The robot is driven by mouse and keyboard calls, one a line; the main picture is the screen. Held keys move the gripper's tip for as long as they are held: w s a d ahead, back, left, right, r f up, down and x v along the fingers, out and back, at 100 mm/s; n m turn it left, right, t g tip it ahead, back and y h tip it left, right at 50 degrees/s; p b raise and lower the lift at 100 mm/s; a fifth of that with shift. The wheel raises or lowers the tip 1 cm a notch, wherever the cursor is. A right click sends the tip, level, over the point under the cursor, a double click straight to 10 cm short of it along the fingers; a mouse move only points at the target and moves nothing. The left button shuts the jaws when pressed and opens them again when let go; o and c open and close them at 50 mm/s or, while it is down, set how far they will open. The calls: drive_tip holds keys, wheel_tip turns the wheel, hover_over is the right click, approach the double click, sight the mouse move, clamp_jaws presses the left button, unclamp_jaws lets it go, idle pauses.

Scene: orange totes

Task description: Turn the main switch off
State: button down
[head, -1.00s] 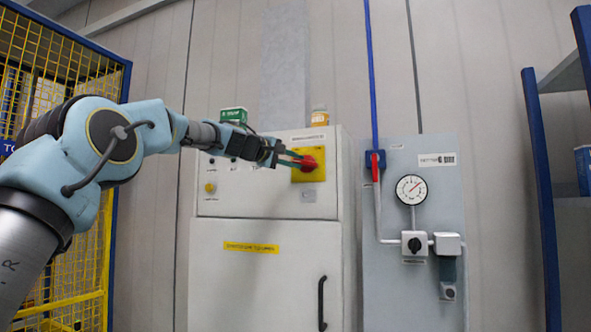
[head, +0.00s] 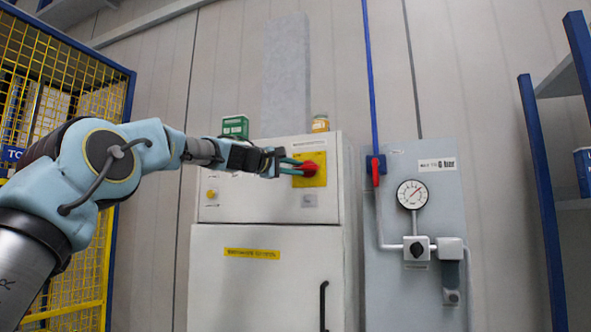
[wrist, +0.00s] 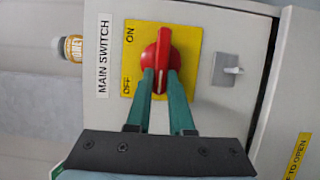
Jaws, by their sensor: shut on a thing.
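The main switch is a red rotary knob (wrist: 160,62) on a yellow plate (wrist: 186,78), with "ON" and "OFF" printed along one side and a "MAIN SWITCH" label (wrist: 103,55) beside it. In the wrist view the knob's grip runs nearly up and down the picture, with a white mark on its lower part. My gripper (wrist: 160,85) is shut on the knob, one green finger on each side of its lower part. In the head view the knob (head: 309,169) is high on the white cabinet (head: 262,210), and my gripper (head: 290,167) reaches it from the left.
A grey panel (head: 400,280) with a gauge (head: 411,194) and a red-handled valve (head: 376,171) stands right of the cabinet. A green box (head: 235,126) and a small jar (head: 320,123) sit on the cabinet. A yellow cage (head: 90,90) is at left, a blue-framed shelf (head: 543,200) at right.

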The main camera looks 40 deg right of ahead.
drive_tip(key=c, duration=0.8)
unclamp_jaws()
drive_tip(key=s+a+b, duration=0.1)
drive_tip(key=a+b, duration=0.4)
drive_tip(key=a, duration=0.5)
drive_tip(key=shift+s+a, duration=0.25)
drive_tip(key=shift+a, duration=0.1)
drive_tip(key=shift+f, duration=0.15)
